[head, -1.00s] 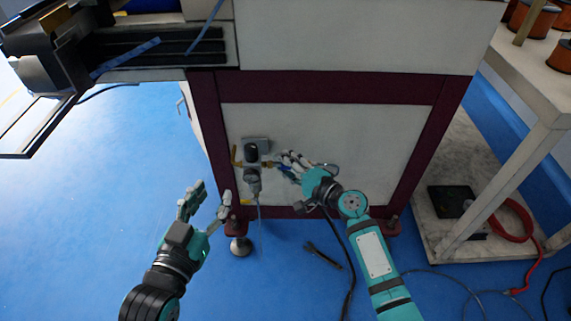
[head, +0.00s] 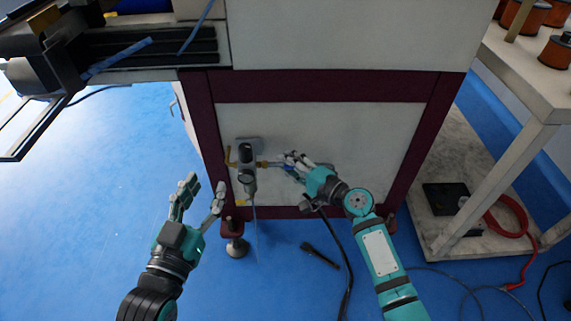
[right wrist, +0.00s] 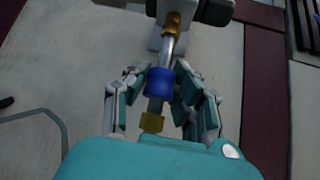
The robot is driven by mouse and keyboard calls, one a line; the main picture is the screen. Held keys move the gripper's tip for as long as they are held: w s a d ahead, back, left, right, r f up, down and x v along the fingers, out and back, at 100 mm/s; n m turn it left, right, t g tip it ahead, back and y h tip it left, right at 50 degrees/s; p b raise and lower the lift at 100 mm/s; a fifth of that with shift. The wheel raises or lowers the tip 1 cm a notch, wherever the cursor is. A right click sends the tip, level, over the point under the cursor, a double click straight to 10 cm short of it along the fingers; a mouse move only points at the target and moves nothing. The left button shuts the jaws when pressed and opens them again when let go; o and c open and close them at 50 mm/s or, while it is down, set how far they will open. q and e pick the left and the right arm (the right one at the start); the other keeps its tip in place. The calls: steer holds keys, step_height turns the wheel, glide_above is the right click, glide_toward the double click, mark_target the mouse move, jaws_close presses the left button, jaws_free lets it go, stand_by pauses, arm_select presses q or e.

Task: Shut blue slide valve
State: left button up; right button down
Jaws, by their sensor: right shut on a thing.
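The blue slide valve (right wrist: 160,82) is a blue sleeve on a metal pipe with brass fittings, seen in the right wrist view between the fingers of my right gripper (right wrist: 156,88). In the head view my right gripper (head: 287,162) is at the pipe to the right of the grey regulator unit, and its fingers mostly hide the sleeve. The right gripper is shut on the sleeve. My left gripper (head: 203,200) is open and empty, in front of the machine's left leg, apart from the valve.
The regulator unit (head: 246,160) is mounted on the machine's pale panel (head: 340,130) with a dark red frame. A white rack (head: 525,100) with copper spools stands at the right. A black tool (head: 320,255) and cables lie on the blue floor.

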steer(key=c, duration=1)
jaws_free()
steer(key=shift+d, duration=0.2)
steer(key=v, duration=1.2)
steer(key=shift+f, duration=0.1)
